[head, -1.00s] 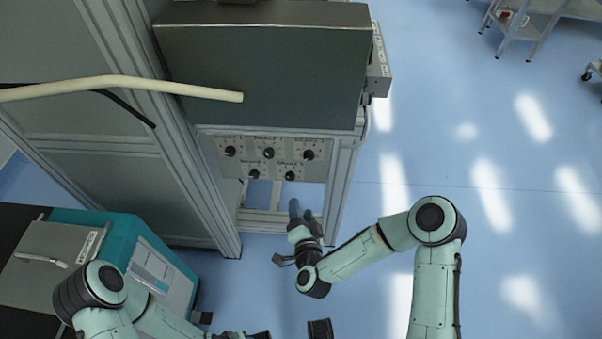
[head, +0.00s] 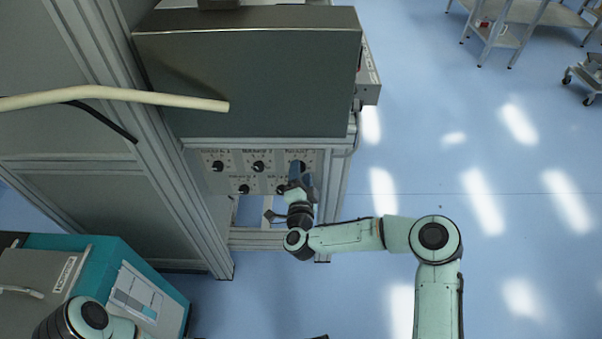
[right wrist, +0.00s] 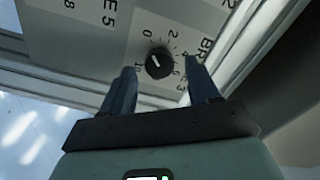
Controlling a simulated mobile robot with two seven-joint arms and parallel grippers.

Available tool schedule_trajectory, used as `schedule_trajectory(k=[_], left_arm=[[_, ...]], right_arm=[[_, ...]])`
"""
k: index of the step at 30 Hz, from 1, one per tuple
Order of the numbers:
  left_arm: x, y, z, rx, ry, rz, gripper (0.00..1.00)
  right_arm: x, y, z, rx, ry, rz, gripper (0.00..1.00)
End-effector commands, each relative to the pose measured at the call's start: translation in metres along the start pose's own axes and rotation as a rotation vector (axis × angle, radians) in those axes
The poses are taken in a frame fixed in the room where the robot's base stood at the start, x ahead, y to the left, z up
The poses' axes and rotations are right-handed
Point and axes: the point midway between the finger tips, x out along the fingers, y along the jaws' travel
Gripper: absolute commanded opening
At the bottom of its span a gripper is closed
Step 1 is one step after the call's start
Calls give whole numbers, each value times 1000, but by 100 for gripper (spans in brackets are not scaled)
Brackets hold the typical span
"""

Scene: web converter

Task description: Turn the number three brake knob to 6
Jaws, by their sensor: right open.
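The number three brake knob (right wrist: 159,62) is a round black knob with a white mark, on a light panel with a printed scale around it. The label beside it is partly hidden but ends in 3. The mark's exact reading is too small to tell. My right gripper (right wrist: 160,72) is open, with its two blue-grey fingers on either side of the knob in the right wrist view; I cannot tell whether they touch it. In the head view, my right gripper (head: 302,177) is at the panel's top-right knob and partly covers it. My left gripper is out of view.
The panel (head: 231,178) carries several other black knobs, including a top-middle one (head: 258,167) and a lower one (head: 244,189). A dark metal box (head: 250,80) overhangs the panel. A metal frame post (head: 190,185) stands left.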

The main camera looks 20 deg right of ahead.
Motion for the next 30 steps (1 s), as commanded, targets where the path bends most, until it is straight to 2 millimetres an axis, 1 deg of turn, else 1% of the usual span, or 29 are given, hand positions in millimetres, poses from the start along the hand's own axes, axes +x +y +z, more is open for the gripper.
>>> schedule_trajectory(k=[1, 4, 13, 14, 15, 17, 18, 25, 30], left_arm=[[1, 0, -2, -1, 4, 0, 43], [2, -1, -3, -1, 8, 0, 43], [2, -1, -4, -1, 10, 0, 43], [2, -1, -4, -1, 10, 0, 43], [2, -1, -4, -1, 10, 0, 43], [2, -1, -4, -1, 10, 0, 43], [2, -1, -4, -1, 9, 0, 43], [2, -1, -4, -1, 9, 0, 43], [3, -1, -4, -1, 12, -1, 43]], right_arm=[[5, 1, 0, 0, 2, 0, 60], [10, 0, 0, -1, 0, 0, 60], [12, 0, 0, -1, 0, -1, 60], [12, 0, 0, -1, 0, -1, 51], [12, 0, 0, -1, 0, -1, 38], [12, 0, 0, -1, 0, 0, 18], [12, 0, 0, -1, 0, 0, 5], [12, 0, 0, 8, -1, -1, 4], [12, 0, 0, 54, 0, 0, 4]])
